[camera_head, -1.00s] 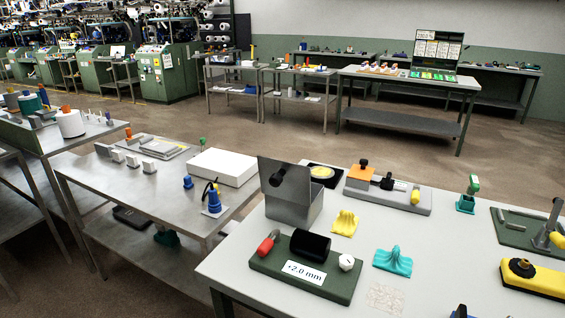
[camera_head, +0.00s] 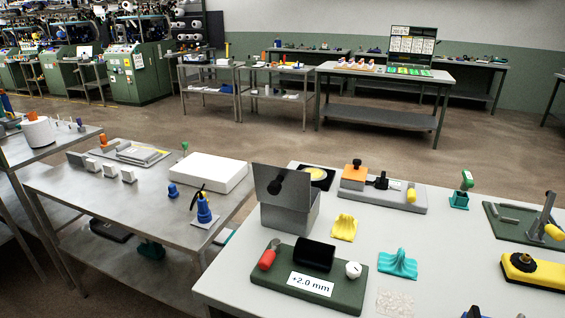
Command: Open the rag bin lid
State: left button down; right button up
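The rag bin is a grey metal box (camera_head: 290,219) near the left edge of the white table. Its lid (camera_head: 264,180) stands raised as an upright plate, with a black knob on it. The inside of the bin is mostly hidden. A yellow rag (camera_head: 344,227) and a teal rag (camera_head: 397,264) lie crumpled on the table to its right. Neither of my grippers is in view.
A green block (camera_head: 345,293) marked "+2.0 mm", with a black roller, stands in front of the bin. A grey fixture (camera_head: 425,200) stands behind it to the right. A metal table (camera_head: 110,208) with a white box (camera_head: 208,176) is to the left, across a gap.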

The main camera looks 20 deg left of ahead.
aim_at(285, 187)
jog(key=j+z, duration=0.45)
jog(key=j, duration=0.5)
jog(key=j+z, duration=0.5)
jog(key=j, duration=0.45)
jog(key=k, duration=0.05)
